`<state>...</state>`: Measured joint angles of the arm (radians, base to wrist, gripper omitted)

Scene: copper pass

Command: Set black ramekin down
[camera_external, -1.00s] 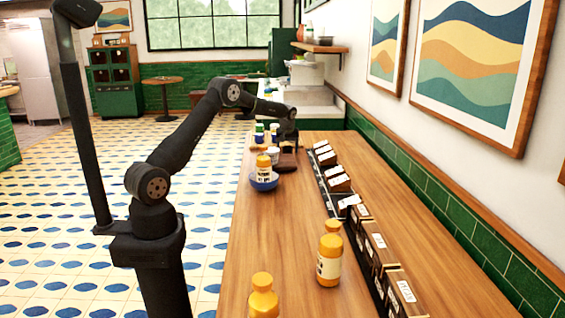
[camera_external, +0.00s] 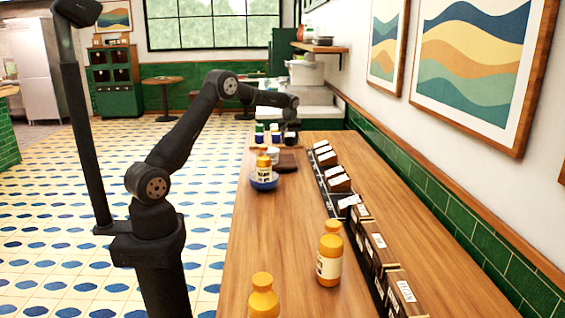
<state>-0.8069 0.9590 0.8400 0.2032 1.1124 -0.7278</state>
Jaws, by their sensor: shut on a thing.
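My gripper (camera_external: 292,124) is at the far end of the wooden counter, small in the view and pointing down. It is shut on a small dark thing, which looks like the black ramekin (camera_external: 290,139). The ramekin is beside the small jars at the counter's far end. Dark gripper and dark ramekin blend together, so the fingertips are hard to make out. I cannot tell whether the ramekin touches a surface.
A blue bowl (camera_external: 262,183) holds a yellow bottle (camera_external: 264,168). Small jars (camera_external: 260,134) stand behind. Labelled boxes (camera_external: 378,250) line the right; yellow bottles (camera_external: 329,262) stand in front.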

